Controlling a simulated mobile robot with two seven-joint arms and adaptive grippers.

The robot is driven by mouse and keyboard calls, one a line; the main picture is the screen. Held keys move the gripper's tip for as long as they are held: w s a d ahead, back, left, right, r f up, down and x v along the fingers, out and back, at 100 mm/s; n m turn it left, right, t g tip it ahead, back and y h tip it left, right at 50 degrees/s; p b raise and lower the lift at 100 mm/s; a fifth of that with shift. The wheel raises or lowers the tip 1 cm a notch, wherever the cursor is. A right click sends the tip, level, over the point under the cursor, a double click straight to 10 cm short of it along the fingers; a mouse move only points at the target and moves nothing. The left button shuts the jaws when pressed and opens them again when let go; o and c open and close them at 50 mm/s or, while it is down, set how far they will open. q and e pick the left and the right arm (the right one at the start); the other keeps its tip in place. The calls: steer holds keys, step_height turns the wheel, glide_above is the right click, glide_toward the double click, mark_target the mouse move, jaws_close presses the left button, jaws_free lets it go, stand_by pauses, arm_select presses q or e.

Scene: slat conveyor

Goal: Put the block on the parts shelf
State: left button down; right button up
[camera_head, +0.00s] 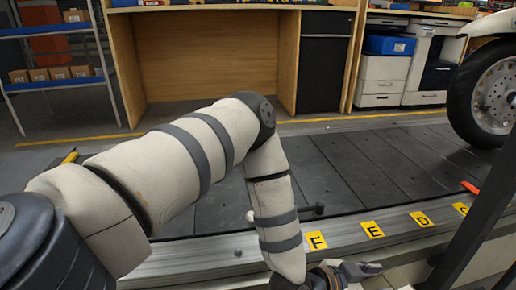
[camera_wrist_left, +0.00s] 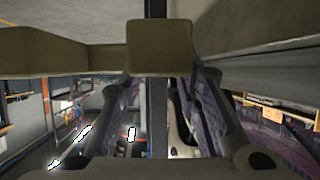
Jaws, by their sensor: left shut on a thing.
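My left gripper (camera_head: 346,274) is at the bottom edge of the head view, partly cut off, in front of the conveyor's metal edge. In the left wrist view its two fingers (camera_wrist_left: 162,82) reach up to a plain tan block (camera_wrist_left: 162,42), and the gripper is shut on it. The block does not show in the head view. A shelf rack with blue shelf edges (camera_head: 55,87) stands at the far left and looks like the parts shelf; it holds small cardboard boxes and orange bins. My right gripper is not in view.
The dark slat conveyor (camera_head: 385,165) crosses the head view, with yellow letter plates (camera_head: 372,229) on its near edge. A wheel (camera_head: 492,95) of a vehicle stands at right. A wooden workbench (camera_head: 215,55) is behind. A dark slanted post (camera_head: 480,220) rises at lower right.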

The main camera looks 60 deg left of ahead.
arm_select(q)
steer(key=shift+s+a+f+m+h, duration=0.2)
steer(key=shift+s+f+m+h, duration=0.15)
steer(key=shift+f, duration=0.2)
steer(key=shift+s+a+f+m+h, duration=0.15)
steer(key=shift+s+f+m+h, duration=0.15)
steer(key=shift+f+h, duration=0.2)
step_height(320, 180, down, 10)
steer(key=b, duration=0.5)
steer(key=shift+f+b, duration=0.1)
steer(key=shift+b, duration=0.3)
steer(key=c, duration=1.2)
jaws_free()
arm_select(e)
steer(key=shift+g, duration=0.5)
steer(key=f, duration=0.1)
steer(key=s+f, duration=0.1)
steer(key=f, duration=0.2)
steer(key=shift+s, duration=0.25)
